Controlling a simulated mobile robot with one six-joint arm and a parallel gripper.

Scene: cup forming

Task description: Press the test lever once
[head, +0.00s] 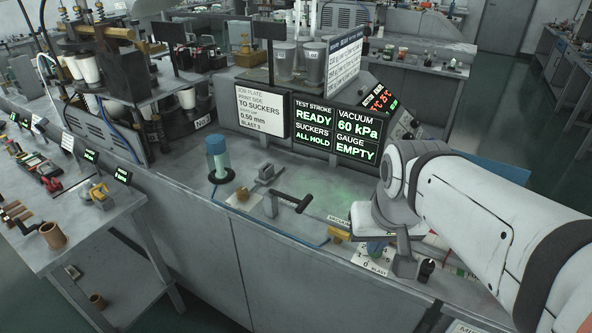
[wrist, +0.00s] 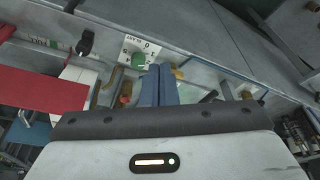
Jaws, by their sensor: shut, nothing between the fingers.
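A lever with a black grip (head: 289,202), which looks like the test lever, stands on the grey bench top near its front edge. The display panel (head: 336,130) behind it reads TEST STROKE READY, SUCKERS ALL HOLD, VACUUM 60 kPa and GAUGE EMPTY. My gripper (head: 376,248) is to the right of the lever, apart from it, over the BLAST dial plate (head: 370,264). In the wrist view its blue fingers (wrist: 158,84) are together with nothing between them. The dial's green knob (wrist: 138,60) shows just beyond the fingertips. I cannot surely pick out the lever in the wrist view.
A yellow block (head: 340,233) lies between lever and gripper. A small black knob (head: 426,268) stands right of the dial. The bench top behind the lever is mostly clear.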

